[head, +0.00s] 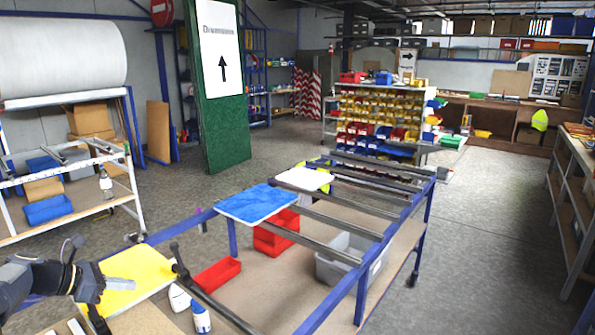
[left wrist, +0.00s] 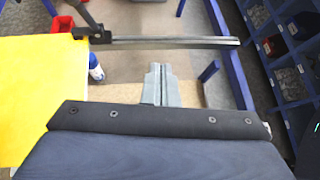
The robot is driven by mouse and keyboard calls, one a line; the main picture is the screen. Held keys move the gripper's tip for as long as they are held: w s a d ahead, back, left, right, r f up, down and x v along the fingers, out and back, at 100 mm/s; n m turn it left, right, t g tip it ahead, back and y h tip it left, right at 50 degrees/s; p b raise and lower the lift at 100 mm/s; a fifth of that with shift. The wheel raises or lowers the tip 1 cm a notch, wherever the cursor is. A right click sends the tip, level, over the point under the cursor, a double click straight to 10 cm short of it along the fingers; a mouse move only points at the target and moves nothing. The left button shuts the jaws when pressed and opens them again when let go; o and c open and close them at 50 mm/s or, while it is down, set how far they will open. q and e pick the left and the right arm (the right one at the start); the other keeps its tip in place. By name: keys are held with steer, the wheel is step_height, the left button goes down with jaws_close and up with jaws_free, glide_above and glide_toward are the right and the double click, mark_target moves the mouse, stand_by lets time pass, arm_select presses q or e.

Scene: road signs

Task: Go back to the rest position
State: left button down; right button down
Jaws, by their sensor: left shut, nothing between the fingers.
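My left gripper (head: 92,284) is at the lower left in the head view, over the near edge of the yellow panel (head: 138,272). In the left wrist view its two grey fingers (left wrist: 160,84) are together with nothing between them. The yellow panel (left wrist: 38,90) lies to the left of the fingers there. A blue panel (head: 257,203) and a white panel (head: 304,179) lie farther along the rail-topped table (head: 335,222). My right gripper is not in view.
Red bins (head: 217,274), a grey bin (head: 348,262) and bottles (head: 200,316) stand below the rails. A shelf cart (head: 70,195) is at the left. A green board (head: 221,130) stands behind. The floor at the right (head: 480,250) is clear.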

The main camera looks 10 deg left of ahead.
arm_select(q)
steer(key=s+d+r+m+g+y+b, duration=0.1)
steer(key=s+d+r+m, duration=0.2)
steer(key=s+d+m, duration=0.45)
steer(key=s+d+r+m+g, duration=0.2)
steer(key=s+d+m, duration=0.3)
steer(key=d, duration=0.5)
steer(key=s+d+f+m+y, duration=0.1)
steer(key=s+d+f+m, duration=0.3)
steer(key=s+m, duration=0.3)
steer(key=s+d+f+m+y, duration=0.1)
steer(key=s+d+f+m, duration=0.3)
steer(key=s, duration=0.6)
steer(key=d+m+b, duration=0.1)
steer(key=d+m, duration=0.1)
steer(key=m, duration=0.1)
steer(key=shift+y, duration=0.4)
